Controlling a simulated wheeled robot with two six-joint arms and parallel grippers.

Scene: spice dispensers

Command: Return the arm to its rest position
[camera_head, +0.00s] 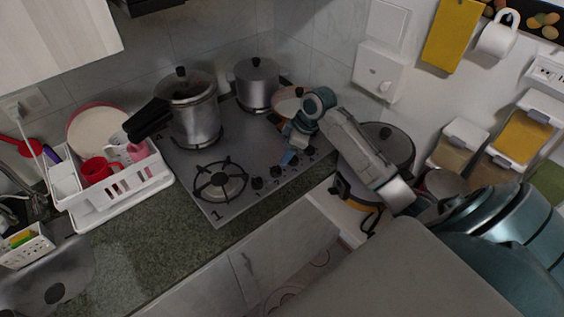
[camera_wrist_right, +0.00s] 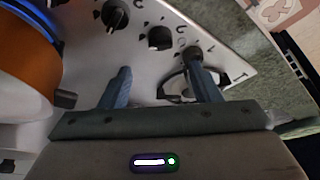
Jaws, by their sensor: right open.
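My right arm reaches in from the right in the head view. Its gripper (camera_head: 291,154) is over the front right part of the gas stove (camera_head: 240,150), by the control knobs. In the right wrist view the two blue-grey fingers (camera_wrist_right: 158,64) stand apart with nothing held between them. A black knob (camera_wrist_right: 160,38) shows beyond the gap, and another knob (camera_wrist_right: 114,17) is to its upper left. I cannot tell whether a finger touches a knob. An orange pan (camera_wrist_right: 25,65) is at the left, with a blue glow behind its rim. My left gripper is not in view.
A pressure cooker (camera_head: 195,110) and a steel pot (camera_head: 257,84) stand on the stove. A dark-lidded pot (camera_head: 388,142) sits close beside my right forearm. Spice dispensers (camera_head: 458,146) hang on the right wall. A white dish rack (camera_head: 120,190) stands left. The green counter (camera_head: 150,245) is clear in front.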

